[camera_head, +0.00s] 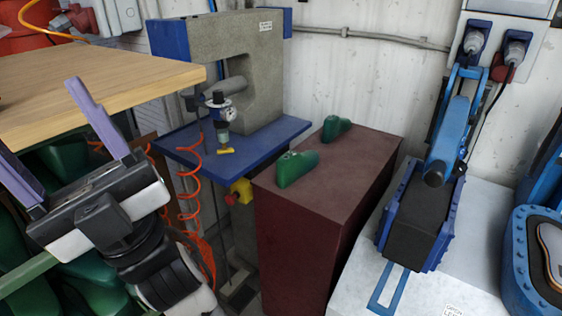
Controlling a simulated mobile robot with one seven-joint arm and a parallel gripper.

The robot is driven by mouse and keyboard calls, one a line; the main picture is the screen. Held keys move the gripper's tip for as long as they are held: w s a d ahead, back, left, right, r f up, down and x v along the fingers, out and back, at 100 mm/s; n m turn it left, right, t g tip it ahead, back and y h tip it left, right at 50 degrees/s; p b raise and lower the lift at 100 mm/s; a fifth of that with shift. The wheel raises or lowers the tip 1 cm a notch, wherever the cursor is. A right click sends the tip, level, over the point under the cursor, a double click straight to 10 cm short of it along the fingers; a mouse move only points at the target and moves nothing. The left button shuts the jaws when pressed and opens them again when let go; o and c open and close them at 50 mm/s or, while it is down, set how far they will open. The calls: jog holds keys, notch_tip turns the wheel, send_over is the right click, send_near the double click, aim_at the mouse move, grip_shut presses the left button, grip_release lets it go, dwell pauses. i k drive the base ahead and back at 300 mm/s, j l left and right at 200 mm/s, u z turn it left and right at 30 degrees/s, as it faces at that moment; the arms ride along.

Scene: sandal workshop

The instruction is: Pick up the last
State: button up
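Two green shoe lasts stand on top of a dark red-brown cabinet (310,225). The nearer last (296,169) is near the cabinet's front left edge, and the farther last (336,127) is near its back. My gripper (38,118) is at the left, with its two purple fingers spread wide and nothing seen between them. It is well to the left of the cabinet and apart from both lasts. The tip of its left finger is cut off by the picture's edge.
A wooden tabletop (100,85) is behind my gripper. Several green rounded shapes (68,160) lie below it. A press with a blue table (265,145) and a coiled orange hose (187,175) stands left of the cabinet. A blue machine (420,215) is on the right.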

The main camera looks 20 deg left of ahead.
aim_at(293, 165)
jog(key=l+u, duration=0.15)
jog(key=u, duration=0.45)
jog(key=z, duration=1.45)
jog(key=u, duration=1.45)
